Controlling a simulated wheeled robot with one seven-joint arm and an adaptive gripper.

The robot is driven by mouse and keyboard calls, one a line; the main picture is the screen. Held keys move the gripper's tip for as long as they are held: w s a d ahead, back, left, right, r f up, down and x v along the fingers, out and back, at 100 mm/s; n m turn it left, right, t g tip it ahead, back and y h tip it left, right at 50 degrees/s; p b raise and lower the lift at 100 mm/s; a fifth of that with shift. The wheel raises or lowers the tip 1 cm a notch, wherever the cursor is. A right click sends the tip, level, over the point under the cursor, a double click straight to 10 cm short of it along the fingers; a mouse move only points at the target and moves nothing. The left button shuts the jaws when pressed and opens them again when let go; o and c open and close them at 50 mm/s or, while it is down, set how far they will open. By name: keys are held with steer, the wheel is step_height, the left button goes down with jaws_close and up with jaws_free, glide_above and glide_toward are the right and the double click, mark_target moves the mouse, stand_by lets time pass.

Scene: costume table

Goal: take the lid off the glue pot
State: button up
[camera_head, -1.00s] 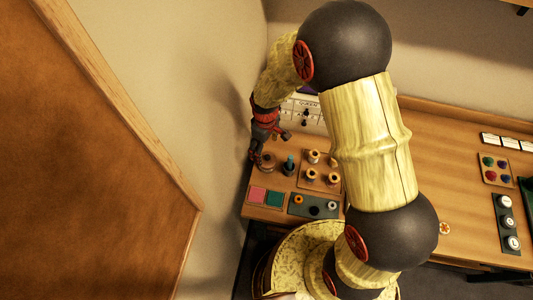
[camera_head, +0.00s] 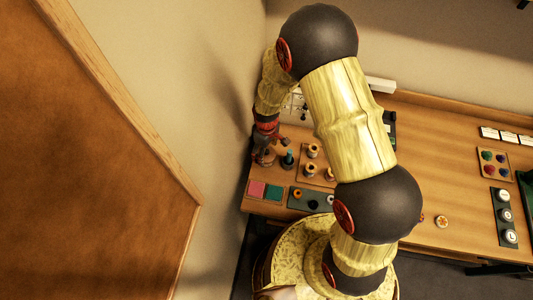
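A small round brown pot (camera_head: 267,160), which looks like the glue pot, stands at the left end of the table near the wall. My gripper (camera_head: 271,149) is right above and partly in front of it, pointing down. Its dark fingers look spread apart, one to the right and one to the lower left. The pot's top is largely hidden by the gripper, so I cannot tell whether the fingers touch the lid. The lid cannot be made out apart from the pot.
A teal bottle (camera_head: 289,161) stands just right of the pot. Thread spools (camera_head: 311,169) stand on a board beyond it. The wall (camera_head: 225,120) is close on the left.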

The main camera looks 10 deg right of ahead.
steer(key=c, duration=0.9)
steer(key=shift+r, duration=0.1)
